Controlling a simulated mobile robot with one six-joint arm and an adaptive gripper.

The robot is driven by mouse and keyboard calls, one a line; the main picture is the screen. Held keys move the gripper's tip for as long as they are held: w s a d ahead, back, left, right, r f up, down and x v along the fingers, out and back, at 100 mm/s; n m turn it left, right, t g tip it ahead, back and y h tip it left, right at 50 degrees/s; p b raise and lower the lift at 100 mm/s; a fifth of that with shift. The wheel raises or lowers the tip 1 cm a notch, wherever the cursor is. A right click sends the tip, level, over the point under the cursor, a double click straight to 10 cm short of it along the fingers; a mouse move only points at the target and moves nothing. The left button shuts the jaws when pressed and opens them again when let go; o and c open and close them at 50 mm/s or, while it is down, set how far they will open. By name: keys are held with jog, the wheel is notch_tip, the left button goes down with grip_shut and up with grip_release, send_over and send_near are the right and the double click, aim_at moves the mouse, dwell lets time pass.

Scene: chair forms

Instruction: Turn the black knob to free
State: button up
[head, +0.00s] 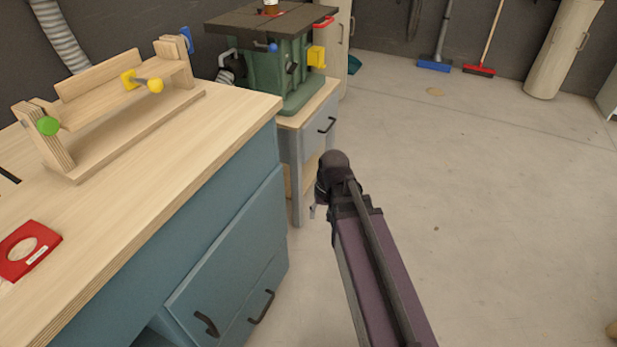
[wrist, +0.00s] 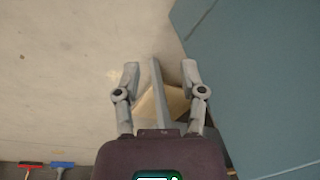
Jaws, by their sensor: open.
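A small black knob (head: 291,67) sits on the front of the green machine (head: 272,78), below its dark table top. The way it is turned is too small to tell. My gripper (head: 314,208) is mostly hidden behind my own wrist in the head view, low beside the machine's stand and well apart from the knob. In the wrist view my gripper (wrist: 160,72) is open, its two fingers spread with nothing held. The knob does not show in the wrist view.
The blue cabinet (head: 215,235) with a wooden top stands left of my arm; its side (wrist: 265,80) fills the wrist view's right. A yellow box (head: 316,56) is near the knob.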

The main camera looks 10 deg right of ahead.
jog(key=shift+h, duration=0.8)
jog(key=s, duration=0.2)
jog(key=s+d, duration=0.1)
jog(key=s, duration=0.2)
jog(key=shift+d+f, duration=0.1)
jog(key=shift+d, duration=0.05)
